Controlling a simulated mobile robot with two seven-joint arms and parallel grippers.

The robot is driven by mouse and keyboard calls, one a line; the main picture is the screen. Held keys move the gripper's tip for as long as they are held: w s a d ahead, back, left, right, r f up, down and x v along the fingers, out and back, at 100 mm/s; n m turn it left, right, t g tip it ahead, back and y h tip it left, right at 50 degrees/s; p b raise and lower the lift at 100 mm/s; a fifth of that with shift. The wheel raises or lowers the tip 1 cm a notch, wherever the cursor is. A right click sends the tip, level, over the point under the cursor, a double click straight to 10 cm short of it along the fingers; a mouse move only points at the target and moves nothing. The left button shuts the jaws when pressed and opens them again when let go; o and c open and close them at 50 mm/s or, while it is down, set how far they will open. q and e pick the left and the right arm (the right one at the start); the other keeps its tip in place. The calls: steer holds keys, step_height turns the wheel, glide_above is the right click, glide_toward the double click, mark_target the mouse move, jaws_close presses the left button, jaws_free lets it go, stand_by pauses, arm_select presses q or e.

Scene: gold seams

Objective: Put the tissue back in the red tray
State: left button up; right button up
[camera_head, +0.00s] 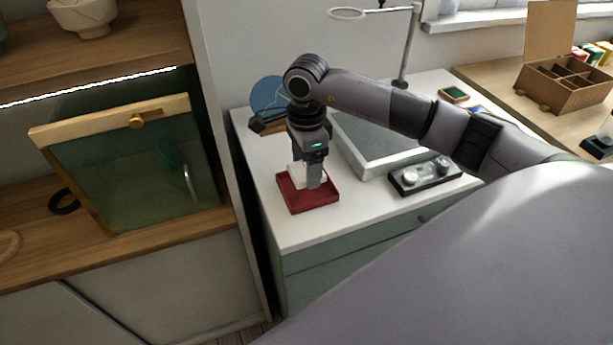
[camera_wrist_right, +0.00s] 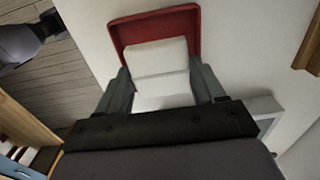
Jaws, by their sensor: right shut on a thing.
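The red tray (camera_head: 318,198) sits on the white cabinet top near its front left corner in the head view. Its rim also shows in the right wrist view (camera_wrist_right: 165,22). The tissue (camera_wrist_right: 160,60) is a white folded block between the fingers of my right gripper (camera_wrist_right: 162,78). In the head view the right gripper (camera_head: 313,180) points down over the tray, and only a little of the white tissue (camera_head: 296,175) shows beside it. My right gripper is shut on the tissue. I cannot tell whether the tissue touches the tray floor. My left gripper is not in view.
A grey framed panel (camera_head: 369,165) and a black knob box (camera_head: 425,176) stand right of the tray. A blue round thing (camera_head: 268,94) is behind it. A glass-fronted wooden-framed door (camera_head: 135,165) and shelves are at left. A wooden divided box (camera_head: 560,84) is far right.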

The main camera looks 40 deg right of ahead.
step_height(320, 180, down, 4)
steer(key=shift+f, duration=0.1)
steer(key=shift+f, duration=0.15)
steer(key=o, duration=0.7)
steer(key=shift+r, duration=0.3)
step_height(320, 180, up, 12)
steer(key=shift+b, duration=0.4)
